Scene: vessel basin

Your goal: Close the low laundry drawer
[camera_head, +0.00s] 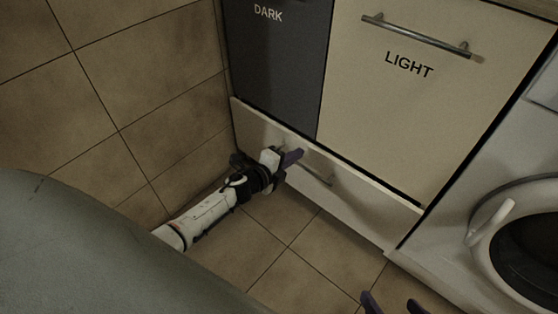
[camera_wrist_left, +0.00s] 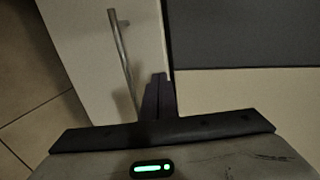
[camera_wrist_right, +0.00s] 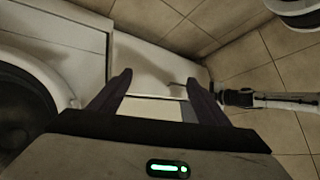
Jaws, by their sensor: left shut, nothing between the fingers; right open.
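The low drawer (camera_head: 365,208) is a pale, wide front beneath the dark and light panels, with a bar handle (camera_head: 318,175). Its top edge lies close under the panels; I cannot tell whether it stands slightly out. My left gripper (camera_head: 296,157) is shut and empty at the upper left part of the drawer front, near the handle's left end. In the left wrist view its fingers (camera_wrist_left: 158,95) are together beside the handle (camera_wrist_left: 122,50); contact is unclear. My right gripper (camera_head: 392,303) is open and empty at the bottom edge; in its wrist view the drawer front (camera_wrist_right: 155,66) lies ahead.
A dark panel marked DARK (camera_head: 275,60) and a cream panel marked LIGHT (camera_head: 420,110) stand above the drawer. A washing machine (camera_head: 515,225) stands at right. A tiled wall (camera_head: 120,100) is close at left. The tiled floor (camera_head: 300,255) before the drawer is clear.

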